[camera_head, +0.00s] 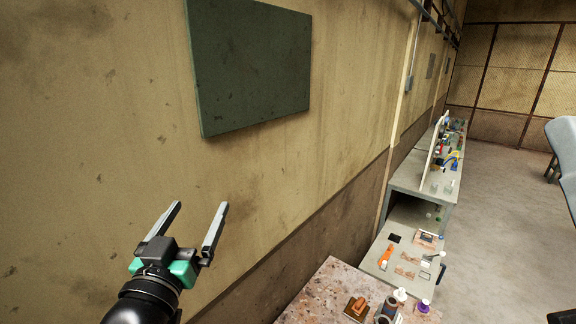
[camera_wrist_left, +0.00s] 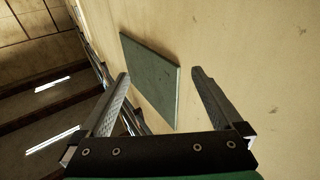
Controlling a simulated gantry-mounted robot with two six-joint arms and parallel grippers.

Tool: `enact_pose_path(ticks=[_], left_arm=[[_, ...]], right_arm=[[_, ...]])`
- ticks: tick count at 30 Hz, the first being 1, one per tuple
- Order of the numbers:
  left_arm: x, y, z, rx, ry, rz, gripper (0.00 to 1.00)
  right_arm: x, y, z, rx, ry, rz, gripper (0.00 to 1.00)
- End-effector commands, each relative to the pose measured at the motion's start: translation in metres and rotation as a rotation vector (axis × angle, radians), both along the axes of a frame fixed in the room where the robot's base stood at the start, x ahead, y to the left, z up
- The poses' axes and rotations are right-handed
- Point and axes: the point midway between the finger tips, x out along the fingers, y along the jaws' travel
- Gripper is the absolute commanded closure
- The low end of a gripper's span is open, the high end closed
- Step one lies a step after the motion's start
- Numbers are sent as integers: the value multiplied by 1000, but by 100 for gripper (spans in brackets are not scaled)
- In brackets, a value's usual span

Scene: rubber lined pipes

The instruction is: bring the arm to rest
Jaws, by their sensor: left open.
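My left gripper (camera_head: 199,215) is raised in front of the stained yellow wall at the lower left of the head view. Its two fingers are spread apart with nothing between them. In the left wrist view the same open fingers (camera_wrist_left: 158,75) point up toward the wall and the ceiling. My right gripper is in neither view.
A dark green board (camera_head: 252,65) hangs on the wall (camera_head: 100,130) beyond the gripper; it also shows in the left wrist view (camera_wrist_left: 152,78). Lower right, a speckled table (camera_head: 325,290) and grey benches (camera_head: 408,178) hold several small items. Open floor (camera_head: 490,220) lies right.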

Motion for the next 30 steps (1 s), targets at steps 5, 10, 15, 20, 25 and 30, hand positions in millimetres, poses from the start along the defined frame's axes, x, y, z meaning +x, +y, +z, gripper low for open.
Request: enact_pose_path(ticks=[5,10,15,20,25,30], left_arm=[[-96,17,124,-10,-372,21,0],[-180,20,179,-15,-613,22,0],[-208,20,191,-12,-689,25,0],[-207,20,191,-6,-689,27,0],[-207,20,191,-7,-688,27,0],[-206,20,191,-7,-687,27,0]], right_arm=[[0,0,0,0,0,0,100],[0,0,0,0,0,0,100],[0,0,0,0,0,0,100],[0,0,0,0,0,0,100],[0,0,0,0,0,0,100],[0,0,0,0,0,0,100]])
